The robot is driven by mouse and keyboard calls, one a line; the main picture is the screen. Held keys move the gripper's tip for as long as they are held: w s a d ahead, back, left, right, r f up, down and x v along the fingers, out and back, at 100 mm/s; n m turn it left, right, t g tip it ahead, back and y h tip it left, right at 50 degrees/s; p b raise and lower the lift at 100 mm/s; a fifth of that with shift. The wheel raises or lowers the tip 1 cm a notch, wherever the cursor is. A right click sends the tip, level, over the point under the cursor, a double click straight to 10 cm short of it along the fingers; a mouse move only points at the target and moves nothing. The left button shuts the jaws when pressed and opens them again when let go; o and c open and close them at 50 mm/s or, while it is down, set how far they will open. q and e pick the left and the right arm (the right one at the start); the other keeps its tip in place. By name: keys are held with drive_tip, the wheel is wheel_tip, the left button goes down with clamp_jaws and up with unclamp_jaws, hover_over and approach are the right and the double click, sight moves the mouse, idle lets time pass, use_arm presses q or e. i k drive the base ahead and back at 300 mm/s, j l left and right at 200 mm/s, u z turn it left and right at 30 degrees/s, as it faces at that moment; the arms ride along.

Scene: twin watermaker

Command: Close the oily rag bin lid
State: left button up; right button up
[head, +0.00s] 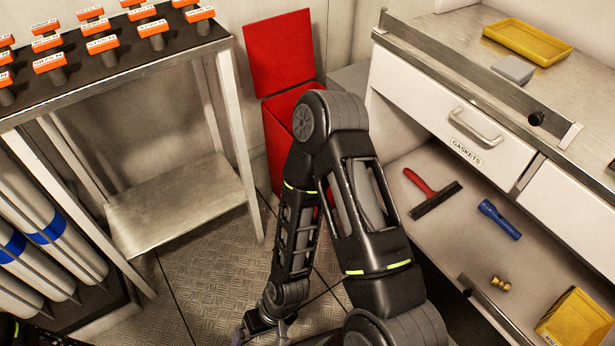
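The red oily rag bin (277,136) stands on the floor at the back, between the metal table and the white counter. Its red lid (280,50) is up, tilted back against the wall. My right arm passes in front of the bin and hides much of its body and opening. That arm bends down, and my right gripper (250,333) is low at the bottom edge, over the floor and well apart from the lid. It is cut off by the frame, so its fingers do not show clearly. My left gripper is out of view.
A metal table (180,210) with orange-labelled pieces is at left, above white cylinders (45,235). A counter (440,65) with a gaskets drawer is at right. Its shelf holds a red-handled squeegee (432,195), blue flashlight (499,219) and yellow bin (577,320). Some floor (205,280) is clear.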

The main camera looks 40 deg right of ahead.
sight(279, 49)
drive_tip(key=z, duration=1.2)
drive_tip(key=i+j, duration=0.45)
drive_tip(key=z, duration=1)
